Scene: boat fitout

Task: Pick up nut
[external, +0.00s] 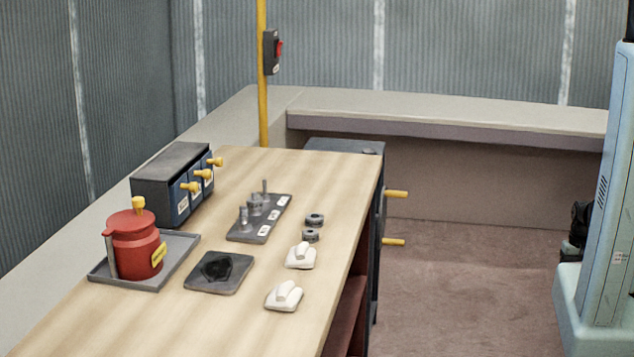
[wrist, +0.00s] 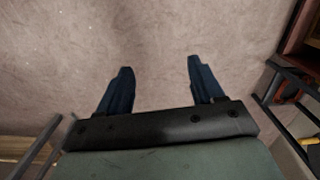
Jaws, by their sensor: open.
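Two dark grey nuts lie on the wooden workbench in the external view. The larger nut (external: 314,219) is slightly farther back, and the smaller nut (external: 310,236) is just in front of it. Both are right of the grey pegged tray and behind the white objects. My gripper (wrist: 157,66) shows in the wrist view with its two dark blue fingers spread wide. Nothing is between the fingers; only bare floor lies beyond them. No nut is visible in the wrist view. I cannot clearly make out my gripper in the external view.
The wooden workbench (external: 110,318) also holds a pegged tray (external: 246,236), two white objects (external: 301,256), a dark-stained pad (external: 240,284), a red can (external: 133,246) on a tray and a drawer box (external: 160,190). A yellow pole (external: 262,90) rises behind. Floor right of the bench is clear.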

